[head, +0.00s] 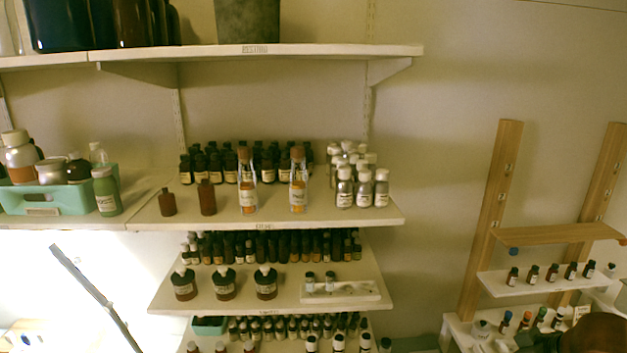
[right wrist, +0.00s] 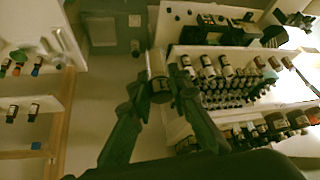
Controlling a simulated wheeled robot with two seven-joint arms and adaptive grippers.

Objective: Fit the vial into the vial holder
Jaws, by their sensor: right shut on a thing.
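My right gripper (right wrist: 160,92) shows in the right wrist view, with its two dark fingers shut on a vial (right wrist: 157,70). The vial has a pale upper part and a dark lower part between the fingertips, and it is clear of the shelf in that picture. In the head view, a white vial holder (head: 350,295) lies on the middle shelf's right side. Two small dark vials (head: 320,281) with light labels stand at its left end, and its right part looks empty. I cannot make out the holder in the right wrist view.
Dark round bottles (head: 224,284) stand left of the holder, with a row of dark bottles (head: 270,246) behind. The upper shelf (head: 380,214) overhangs and carries cork-topped bottles (head: 298,185) and white-capped ones (head: 363,188). A wooden rack (head: 490,220) stands at the right; bare wall lies between.

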